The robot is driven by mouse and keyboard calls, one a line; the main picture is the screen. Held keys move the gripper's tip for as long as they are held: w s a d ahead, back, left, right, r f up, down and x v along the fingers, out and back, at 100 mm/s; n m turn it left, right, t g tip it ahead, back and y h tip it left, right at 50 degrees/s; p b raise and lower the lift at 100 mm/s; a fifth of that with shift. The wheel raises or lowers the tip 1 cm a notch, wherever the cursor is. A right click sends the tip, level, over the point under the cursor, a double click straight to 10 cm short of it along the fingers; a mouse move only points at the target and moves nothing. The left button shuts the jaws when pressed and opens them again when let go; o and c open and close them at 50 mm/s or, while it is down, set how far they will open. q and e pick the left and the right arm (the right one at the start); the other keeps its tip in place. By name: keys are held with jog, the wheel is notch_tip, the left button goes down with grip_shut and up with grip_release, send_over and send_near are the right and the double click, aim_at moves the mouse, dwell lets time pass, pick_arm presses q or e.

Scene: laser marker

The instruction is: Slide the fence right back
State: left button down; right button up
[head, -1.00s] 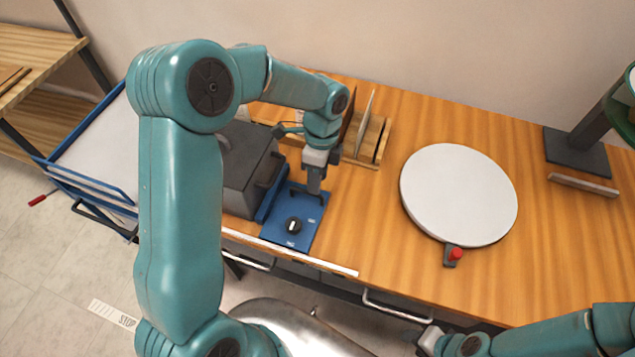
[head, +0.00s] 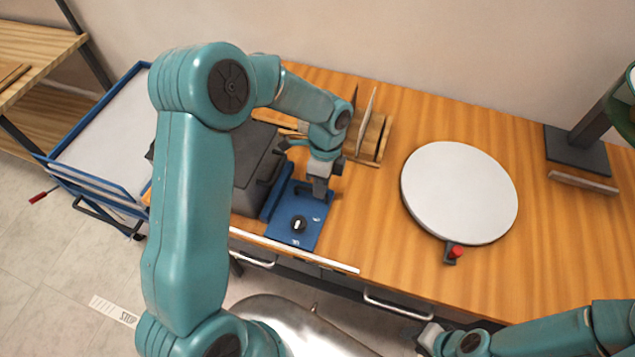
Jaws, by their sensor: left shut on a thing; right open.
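My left gripper (head: 319,187) reaches down over the back part of this plate and is shut on a small dark piece (head: 303,188), which looks like the fence. The gripper hides much of this piece, so its full length and exact contact with the plate cannot be told. My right gripper (head: 428,338) is open and empty at the bottom, off the bench's front edge.
A wooden rack (head: 376,140) with upright plates stands just behind my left gripper. A round pale disc (head: 458,192) with a red knob (head: 456,252) lies to the right. A dark stand (head: 578,150) is at the far right. Bench between plate and disc is clear.

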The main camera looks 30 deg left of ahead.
pick_arm(q)
jog(key=d, duration=0.2)
jog(key=w+d, duration=0.1)
jog(key=d, duration=0.2)
jog(key=w+d+b, duration=0.1)
jog(key=d, duration=0.2)
jog(key=shift+w+d, duration=0.1)
jog(key=shift+d, duration=0.3)
jog(key=shift+r, duration=0.1)
jog(key=c, duration=1.2)
grip_release()
jog(key=shift+d, duration=0.15)
jog(key=shift+o, duration=0.2)
jog(key=shift+d, duration=0.15)
jog(key=shift+a, duration=0.3)
jog(key=w+r+b, duration=0.1)
jog(key=w+r, duration=0.2)
jog(key=r, duration=1.3)
jog(key=shift+a, duration=0.15)
